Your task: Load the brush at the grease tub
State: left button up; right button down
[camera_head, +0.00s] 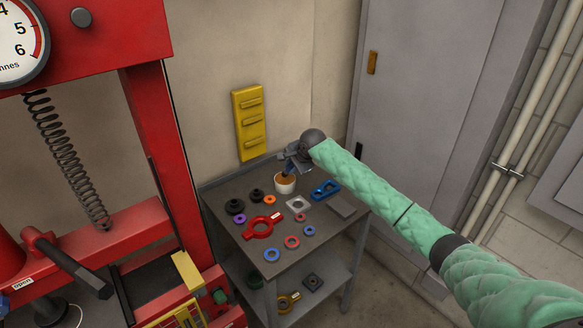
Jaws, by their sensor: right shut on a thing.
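The grease tub (285,187) is a small white pot with brownish content, standing near the back of a grey cart. My right gripper (289,168) is directly above the tub, its arm coming in from the right in a green sleeve. It is shut on the brush (287,174), of which only a small bluish and dark part shows, reaching down at the tub's mouth. Whether the bristles touch the grease cannot be told at this size. My left gripper is not in view.
The cart top (263,203) carries several coloured rings, a red two-handled part (262,228), a blue plate (325,189) and a grey block (341,206). A red press (150,130) stands at left, a grey cabinet (420,90) behind. A yellow rack (249,122) hangs on the wall.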

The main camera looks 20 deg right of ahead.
jog(key=shift+f, duration=0.55)
dwell(1.4)
